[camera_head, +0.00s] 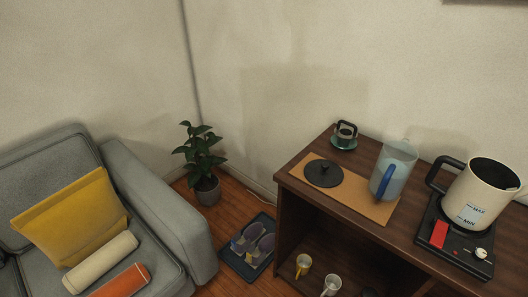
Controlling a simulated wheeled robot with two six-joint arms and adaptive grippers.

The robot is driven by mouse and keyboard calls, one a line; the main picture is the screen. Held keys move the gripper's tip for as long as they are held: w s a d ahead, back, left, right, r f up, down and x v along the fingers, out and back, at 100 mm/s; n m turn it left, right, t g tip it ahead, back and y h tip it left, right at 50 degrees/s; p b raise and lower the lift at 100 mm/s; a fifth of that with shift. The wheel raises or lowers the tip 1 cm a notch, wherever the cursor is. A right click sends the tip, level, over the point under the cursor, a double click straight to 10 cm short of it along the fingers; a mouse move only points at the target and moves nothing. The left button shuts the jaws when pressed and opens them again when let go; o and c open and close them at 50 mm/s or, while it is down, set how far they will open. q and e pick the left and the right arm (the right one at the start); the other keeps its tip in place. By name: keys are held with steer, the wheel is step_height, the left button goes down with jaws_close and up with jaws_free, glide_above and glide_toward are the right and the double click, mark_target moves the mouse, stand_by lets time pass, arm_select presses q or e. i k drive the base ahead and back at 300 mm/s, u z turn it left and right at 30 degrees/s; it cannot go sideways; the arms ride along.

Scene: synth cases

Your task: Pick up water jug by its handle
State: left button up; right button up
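The water jug (402,158) is a translucent pale-blue pitcher with a solid blue handle (387,182). It stands upright on the right end of a tan mat (362,204) on the dark wooden cabinet. Its handle faces the camera, toward the cabinet's front. Nothing is touching the jug's handle. Neither of my grippers can be made out in the head view.
A cream kettle (478,194) stands on a black base (455,244) right of the jug. A black round lid (323,173) lies on the mat's left part. Cups sit on the lower shelf. A grey sofa (160,205) is left.

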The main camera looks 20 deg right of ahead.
mark_target(389, 177)
steer(key=u, duration=2)
steer(key=k, duration=1.7)
steer(key=z, duration=0.8)
